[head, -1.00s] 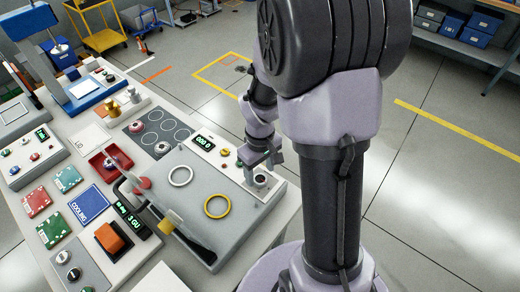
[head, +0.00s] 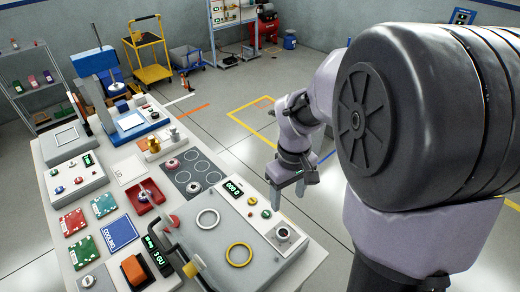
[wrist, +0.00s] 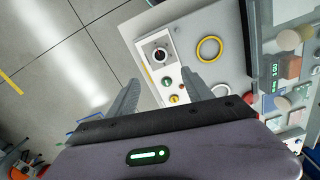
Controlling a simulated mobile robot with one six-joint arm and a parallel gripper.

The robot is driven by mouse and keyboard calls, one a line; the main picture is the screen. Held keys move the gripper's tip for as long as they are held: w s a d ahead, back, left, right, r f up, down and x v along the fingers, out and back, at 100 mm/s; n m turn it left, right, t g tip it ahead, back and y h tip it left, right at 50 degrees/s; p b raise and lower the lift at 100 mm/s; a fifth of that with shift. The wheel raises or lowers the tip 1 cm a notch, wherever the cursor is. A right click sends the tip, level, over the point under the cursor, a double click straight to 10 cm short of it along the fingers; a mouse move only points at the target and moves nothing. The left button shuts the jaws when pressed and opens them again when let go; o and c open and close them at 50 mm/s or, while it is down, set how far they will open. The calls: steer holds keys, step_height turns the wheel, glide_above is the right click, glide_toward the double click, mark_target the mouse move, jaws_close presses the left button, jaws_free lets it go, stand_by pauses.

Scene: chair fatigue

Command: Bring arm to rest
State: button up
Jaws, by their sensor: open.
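My gripper (head: 288,190) is open and empty in the head view. It is raised at the right edge of the workbench, beside the grey test machine (head: 215,247). My arm rises from the lower right and fills much of the right side. In the wrist view my gripper (wrist: 160,88) shows two spread fingers with nothing between them. The left finger is over the floor and the right one overlaps the machine's control strip, which has a dark round knob (wrist: 160,55) and small coloured buttons.
The workbench (head: 75,280) holds coloured cards, a red tray (head: 145,195), a dark plate with rings (head: 193,173) and a blue-based device (head: 130,122). A yellow cart (head: 150,72) and shelves (head: 30,85) stand behind. The floor (head: 225,125) right of the bench is mostly clear.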

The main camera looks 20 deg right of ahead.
steer(key=s+a+r+m+t+y+b, duration=0.1)
steer(key=s+a+m+t+b, duration=0.4)
steer(key=s+a+b, duration=0.5)
steer(key=s+a+m+y, duration=0.1)
steer(key=a, duration=0.2)
steer(key=shift+s+a+r+t, duration=0.3)
steer(key=shift+s+a+t, duration=0.05)
steer(key=shift+a+t, duration=0.05)
